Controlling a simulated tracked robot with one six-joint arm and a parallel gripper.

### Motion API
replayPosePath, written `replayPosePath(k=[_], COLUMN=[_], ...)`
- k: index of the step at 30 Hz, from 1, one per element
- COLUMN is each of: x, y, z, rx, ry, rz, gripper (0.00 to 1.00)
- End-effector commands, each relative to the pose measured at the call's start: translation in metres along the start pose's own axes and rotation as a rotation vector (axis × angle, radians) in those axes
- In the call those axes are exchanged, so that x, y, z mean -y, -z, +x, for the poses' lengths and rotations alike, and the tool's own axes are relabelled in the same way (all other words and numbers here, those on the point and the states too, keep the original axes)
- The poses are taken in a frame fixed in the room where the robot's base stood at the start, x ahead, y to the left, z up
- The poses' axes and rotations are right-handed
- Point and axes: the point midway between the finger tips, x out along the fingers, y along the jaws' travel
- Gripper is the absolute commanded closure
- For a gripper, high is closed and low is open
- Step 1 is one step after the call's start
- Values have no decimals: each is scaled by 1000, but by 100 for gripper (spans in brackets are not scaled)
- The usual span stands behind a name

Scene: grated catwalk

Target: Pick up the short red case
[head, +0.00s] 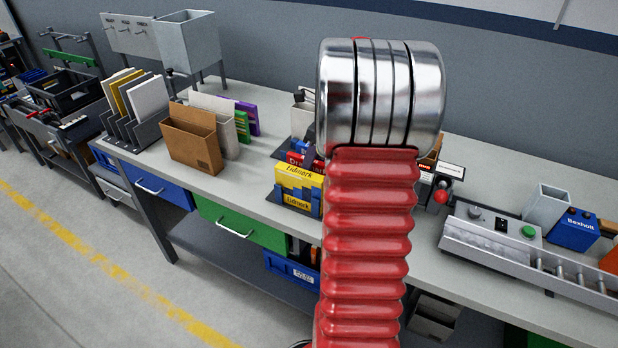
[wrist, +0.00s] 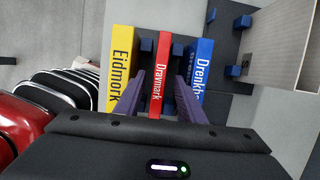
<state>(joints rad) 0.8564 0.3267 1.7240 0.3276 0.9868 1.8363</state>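The short red case (wrist: 162,70), lettered "Dravmark", stands between a yellow case (wrist: 121,70) and a blue case (wrist: 201,70) in the wrist view. My gripper (wrist: 167,80) is open, with one purple finger on each side of the red case. The right finger looks slightly apart from it; I cannot tell whether the left one touches. In the head view, the red case (head: 294,159) shows only in part behind the yellow case (head: 298,181), with the blue case (head: 299,146) behind. My arm hides most of the gripper there.
The cases stand in a rack on a grey bench (head: 235,185). A brown box (head: 192,140) and upright folders are to the left. A rail-like unit (head: 520,255) and a blue box (head: 573,230) are to the right. A grey bin (wrist: 280,40) stands right in the wrist view.

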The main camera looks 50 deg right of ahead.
Motion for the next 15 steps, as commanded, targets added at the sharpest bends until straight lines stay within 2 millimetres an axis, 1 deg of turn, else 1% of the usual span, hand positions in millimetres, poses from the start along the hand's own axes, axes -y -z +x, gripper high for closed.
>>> replayPosePath(k=[9,12,15], x=[-3,-2,-2], y=[-2,-2,-2], z=[40,47,48], rx=[-2,-1,-1], ry=[-3,-2,0], rz=[0,0,0], gripper=[64,64,64])
